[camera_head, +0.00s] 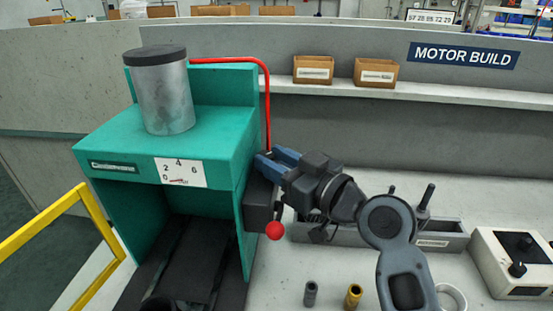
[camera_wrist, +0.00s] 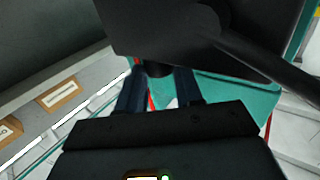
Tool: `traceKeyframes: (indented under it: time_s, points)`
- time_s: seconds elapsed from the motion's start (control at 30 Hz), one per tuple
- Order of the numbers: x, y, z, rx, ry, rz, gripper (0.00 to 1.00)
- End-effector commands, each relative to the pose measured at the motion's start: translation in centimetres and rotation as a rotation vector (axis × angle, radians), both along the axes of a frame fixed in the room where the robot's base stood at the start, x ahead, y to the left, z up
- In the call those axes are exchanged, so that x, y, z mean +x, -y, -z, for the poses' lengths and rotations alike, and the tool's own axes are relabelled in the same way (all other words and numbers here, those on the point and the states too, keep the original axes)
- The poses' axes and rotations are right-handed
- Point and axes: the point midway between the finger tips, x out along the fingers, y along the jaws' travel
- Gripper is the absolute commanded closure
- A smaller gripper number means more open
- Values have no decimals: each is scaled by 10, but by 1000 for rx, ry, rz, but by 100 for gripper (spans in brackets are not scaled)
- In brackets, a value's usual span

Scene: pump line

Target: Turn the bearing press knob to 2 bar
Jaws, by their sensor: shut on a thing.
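The green bearing press (camera_head: 215,130) stands at the left in the head view, with a metal cylinder (camera_head: 165,95) on top. Its white gauge plate (camera_head: 180,172) shows 0, 2, 4 and 6; a small red mark lies low near the 0, too small to read exactly. My gripper (camera_head: 268,163) reaches the press's right side with its blue fingers. In the wrist view, my gripper (camera_wrist: 160,72) is shut on a dark round knob (camera_wrist: 157,69) below a large dark box (camera_wrist: 190,30). The knob is hidden in the head view.
A red ball-ended lever (camera_head: 274,230) sits on the press's right side, below my gripper. A red hose (camera_head: 267,95) runs close behind it. A grey tray (camera_head: 455,238), a control box (camera_head: 515,262) and small cylinders (camera_head: 353,296) stand on the bench to the right.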

Motion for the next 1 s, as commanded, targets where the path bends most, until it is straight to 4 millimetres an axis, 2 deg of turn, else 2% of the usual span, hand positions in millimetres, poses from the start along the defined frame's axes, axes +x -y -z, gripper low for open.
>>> traceKeyframes:
  time_s: [0.27, 0.3, 0.57, 1.0]
  points:
    - [1, 1, 0, 0, 1, 2, 95]
    - [1, 1, 0, 0, 1, 2, 64]
    - [0, 0, 0, 0, 0, 0, 39]
    - [0, -1, 0, -1, -1, -4, 39]
